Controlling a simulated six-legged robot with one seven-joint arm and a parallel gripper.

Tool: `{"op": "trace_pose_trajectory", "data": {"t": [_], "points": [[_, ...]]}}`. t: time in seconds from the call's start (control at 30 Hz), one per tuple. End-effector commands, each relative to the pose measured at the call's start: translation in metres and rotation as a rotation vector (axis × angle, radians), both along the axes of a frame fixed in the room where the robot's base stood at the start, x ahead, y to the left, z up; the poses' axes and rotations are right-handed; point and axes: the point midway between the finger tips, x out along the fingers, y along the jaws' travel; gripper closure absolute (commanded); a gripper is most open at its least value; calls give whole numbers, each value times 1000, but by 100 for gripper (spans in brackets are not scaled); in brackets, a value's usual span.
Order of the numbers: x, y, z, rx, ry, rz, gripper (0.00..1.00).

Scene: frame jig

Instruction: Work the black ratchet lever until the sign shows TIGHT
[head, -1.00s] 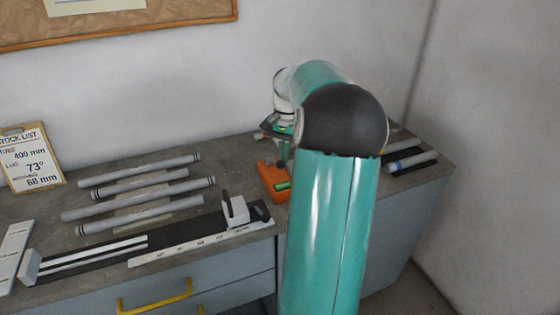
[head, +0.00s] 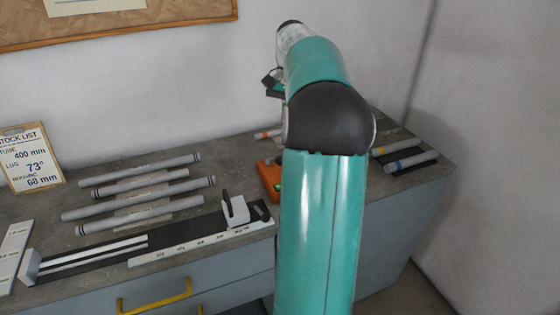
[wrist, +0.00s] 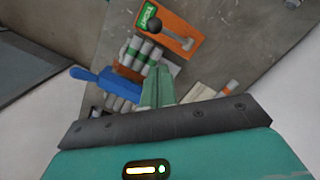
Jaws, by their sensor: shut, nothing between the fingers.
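An orange block (wrist: 180,30) on the bench shows at the top of the wrist view, with a green sign (wrist: 147,15) at one end; its lettering is too small to read surely. A black round knob (wrist: 155,26) sits beside the sign, with a pale arm running along the block toward a grey pin. My gripper (wrist: 158,82) is shut and empty, apart from the lever in the picture. In the head view the orange block (head: 268,180) is partly hidden behind my arm, and my gripper (head: 272,82) is raised above the bench.
A blue handle (wrist: 100,80) and several grey tubes with green bands (wrist: 143,55) lie close to my fingers in the wrist view. More tubes (head: 150,185), a black rail with a white stop (head: 236,210) and a stock list (head: 30,158) are on the bench to the left.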

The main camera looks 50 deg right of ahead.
Motion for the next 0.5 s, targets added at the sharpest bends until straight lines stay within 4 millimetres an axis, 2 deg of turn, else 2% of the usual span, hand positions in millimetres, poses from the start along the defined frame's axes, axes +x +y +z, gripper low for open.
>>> {"op": "trace_pose_trajectory", "data": {"t": [0.1,0.2,0.5], "points": [[2,-2,20,-1,-1,2,100],[1,-3,29,0,-1,1,100],[1,-3,33,1,0,1,100]]}}
